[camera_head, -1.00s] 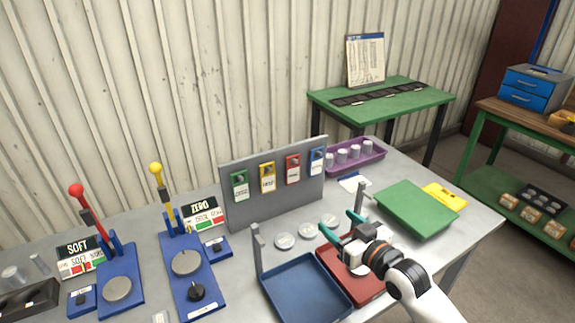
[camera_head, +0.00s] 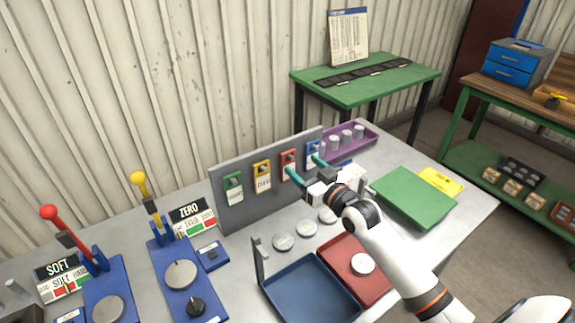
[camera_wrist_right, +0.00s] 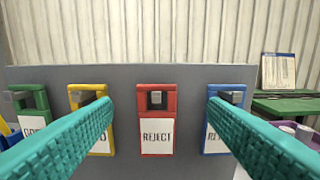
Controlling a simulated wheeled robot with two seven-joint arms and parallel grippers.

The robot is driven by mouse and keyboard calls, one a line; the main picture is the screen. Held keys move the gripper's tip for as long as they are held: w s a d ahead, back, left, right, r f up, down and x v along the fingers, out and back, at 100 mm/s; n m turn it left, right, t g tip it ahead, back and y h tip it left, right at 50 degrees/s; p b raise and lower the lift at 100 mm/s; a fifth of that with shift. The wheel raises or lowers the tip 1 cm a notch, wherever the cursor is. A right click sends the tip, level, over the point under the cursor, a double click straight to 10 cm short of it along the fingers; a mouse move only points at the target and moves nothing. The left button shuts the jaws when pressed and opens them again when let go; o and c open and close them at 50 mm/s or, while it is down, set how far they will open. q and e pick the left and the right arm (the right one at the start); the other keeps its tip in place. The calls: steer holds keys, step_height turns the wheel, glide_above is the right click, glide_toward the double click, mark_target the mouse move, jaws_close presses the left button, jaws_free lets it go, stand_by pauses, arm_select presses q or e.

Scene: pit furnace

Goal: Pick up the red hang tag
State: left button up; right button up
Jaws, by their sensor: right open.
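The red hang tag (camera_head: 288,158) hangs on the upright grey board, between the yellow tag (camera_head: 262,170) and the blue tag (camera_head: 313,150). In the right wrist view the red tag (camera_wrist_right: 156,135) is centred, with a white label reading REJECT and a small metal hook in its top opening. My right gripper (camera_head: 304,167) is open and empty in front of the board. In the wrist view its teal fingers (camera_wrist_right: 160,104) spread to either side of the red tag, with the tips overlapping the yellow and blue tags. My left gripper is not in view.
The grey board (camera_head: 225,212) stands on the table, with a green tag (camera_head: 233,188) at its left. A blue tray (camera_head: 305,290), a red tray (camera_head: 375,290) and several pale discs lie in front. A purple tray (camera_head: 370,145) stands behind right.

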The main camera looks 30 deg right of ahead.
mark_target(293, 159)
steer(key=w, duration=0.2)
steer(key=w+a+p, duration=0.1)
steer(key=w, duration=0.1)
steer(key=shift+w, duration=0.1)
steer(key=shift+w+f, duration=0.15)
steer(key=shift+w, duration=0.25)
steer(key=shift+s, duration=0.1)
steer(key=c, duration=1)
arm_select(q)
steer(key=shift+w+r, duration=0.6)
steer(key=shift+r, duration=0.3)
arm_select(e)
steer(key=shift+c, duration=0.2)
